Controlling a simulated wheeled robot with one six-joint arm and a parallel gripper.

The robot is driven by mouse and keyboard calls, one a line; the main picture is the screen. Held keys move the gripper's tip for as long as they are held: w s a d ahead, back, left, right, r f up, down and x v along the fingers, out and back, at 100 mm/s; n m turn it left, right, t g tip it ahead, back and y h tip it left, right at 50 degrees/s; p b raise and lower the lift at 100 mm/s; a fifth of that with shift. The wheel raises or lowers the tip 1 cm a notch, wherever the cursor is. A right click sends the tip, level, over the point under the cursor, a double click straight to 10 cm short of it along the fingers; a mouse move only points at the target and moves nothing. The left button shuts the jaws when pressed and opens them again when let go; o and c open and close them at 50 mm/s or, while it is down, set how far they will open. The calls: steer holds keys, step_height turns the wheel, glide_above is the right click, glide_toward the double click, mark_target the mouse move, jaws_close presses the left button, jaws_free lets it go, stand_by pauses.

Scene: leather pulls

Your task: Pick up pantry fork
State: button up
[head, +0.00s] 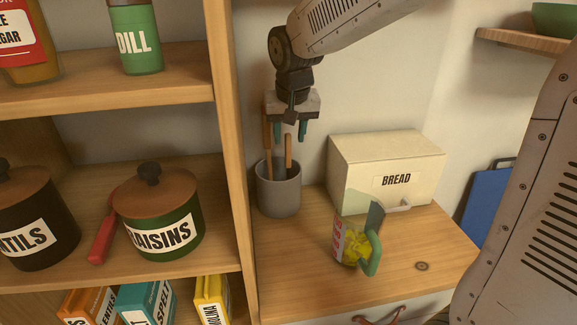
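My gripper (291,132) points down over a grey crock (279,198) on the wooden counter. Its two teal fingers are apart, so it is open. Two wooden handles stand in the crock. One handle (288,152) has its top near fingertip height, around the gap between the fingers; I cannot tell whether it touches them. The other handle (267,140) rises taller at the left, beside the gripper. The lower ends are hidden in the crock. No fork tines show. A red handle-like object (103,236) leans on the middle shelf beside the raisins jar; its other end is hidden.
A bread box (387,173) stands right of the crock. A clear container with yellow contents (357,243) and a green lid-like part is in front of it. The shelf unit's upright (231,150) is close left of the crock. Counter front is partly clear.

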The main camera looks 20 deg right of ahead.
mark_target(288, 147)
steer(key=x, duration=0.5)
steer(key=shift+w+f, duration=0.2)
jaws_close()
steer(key=shift+r, duration=0.1)
